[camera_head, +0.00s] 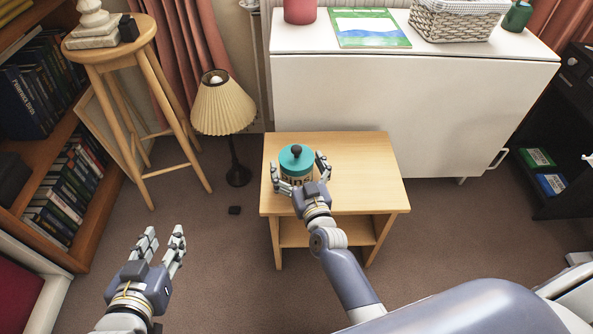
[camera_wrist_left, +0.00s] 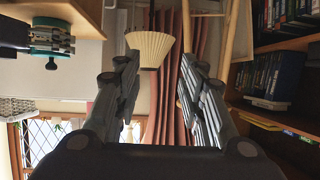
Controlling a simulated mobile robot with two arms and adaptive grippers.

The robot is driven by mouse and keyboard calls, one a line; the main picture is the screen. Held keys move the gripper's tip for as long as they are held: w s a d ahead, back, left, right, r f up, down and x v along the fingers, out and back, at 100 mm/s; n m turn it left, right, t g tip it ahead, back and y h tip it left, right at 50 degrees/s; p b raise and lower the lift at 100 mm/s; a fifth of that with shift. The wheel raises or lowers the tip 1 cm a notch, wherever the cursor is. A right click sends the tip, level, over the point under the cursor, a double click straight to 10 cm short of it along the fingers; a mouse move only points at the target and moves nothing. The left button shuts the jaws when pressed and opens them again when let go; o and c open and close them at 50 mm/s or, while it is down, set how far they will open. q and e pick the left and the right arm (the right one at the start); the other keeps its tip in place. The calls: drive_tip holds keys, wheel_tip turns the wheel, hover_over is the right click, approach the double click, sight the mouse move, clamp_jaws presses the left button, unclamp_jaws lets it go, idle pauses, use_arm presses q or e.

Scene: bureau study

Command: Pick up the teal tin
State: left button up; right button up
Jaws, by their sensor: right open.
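The teal tin (camera_head: 296,157), with a teal lid, a dark knob and a dark band with lettering, stands upright on the small wooden side table (camera_head: 365,170), near its left side. My right gripper (camera_head: 298,172) is open, its fingers to the left and right of the tin; I cannot tell whether they touch it. The tin also shows upside down, partly hidden by my right gripper, at the upper left of the left wrist view (camera_wrist_left: 52,50). My left gripper (camera_head: 162,238) is open and empty above the floor at the lower left; its parted fingers fill the middle of the left wrist view (camera_wrist_left: 158,85).
A white cabinet (camera_head: 400,110) stands behind the table, bearing a magazine (camera_head: 368,28), a wicker basket (camera_head: 455,20) and a red pot (camera_head: 300,10). A lamp (camera_head: 223,108) and a wooden stool (camera_head: 102,56) stand left, beside a bookcase (camera_head: 95,205). The tabletop's right part is clear.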

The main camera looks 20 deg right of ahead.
drive_tip(key=shift+c, duration=0.4)
drive_tip(key=c, duration=1.1)
drive_tip(key=shift+r, duration=0.1)
